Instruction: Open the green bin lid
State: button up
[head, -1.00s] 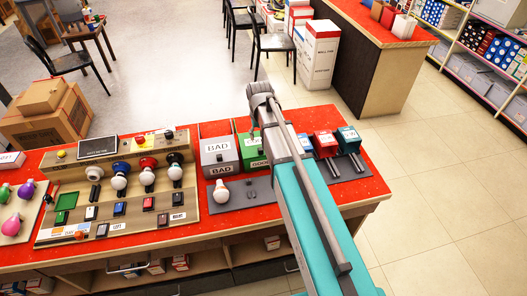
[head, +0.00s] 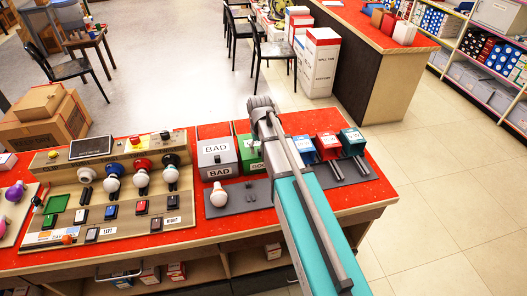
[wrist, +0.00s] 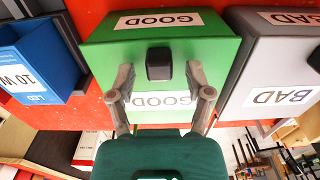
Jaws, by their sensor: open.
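The green bin (head: 244,142) stands on the red counter between the grey BAD bin and the blue bin, partly hidden by my arm in the head view. In the wrist view, the green lid (wrist: 218,52) looks closed, with GOOD labels on the top and front and a black handle (wrist: 159,64) between them. My gripper (wrist: 160,74) is open, with one finger on each side of the handle. I see gaps between the fingers and the handle. The head view hides the fingertips behind my arm.
The grey BAD bin (wrist: 275,62) and the blue 10 W bin (wrist: 30,68) flank the green bin closely. A light bulb (head: 218,195) stands on the dark mat in front. A board with bulbs and switches (head: 115,200) lies to the left.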

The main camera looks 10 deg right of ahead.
dwell(0.3)
grip_shut()
dwell(0.3)
jog(key=w, duration=1)
jog(key=shift+w, duration=0.3)
grip_release()
jog(key=shift+s, duration=0.1)
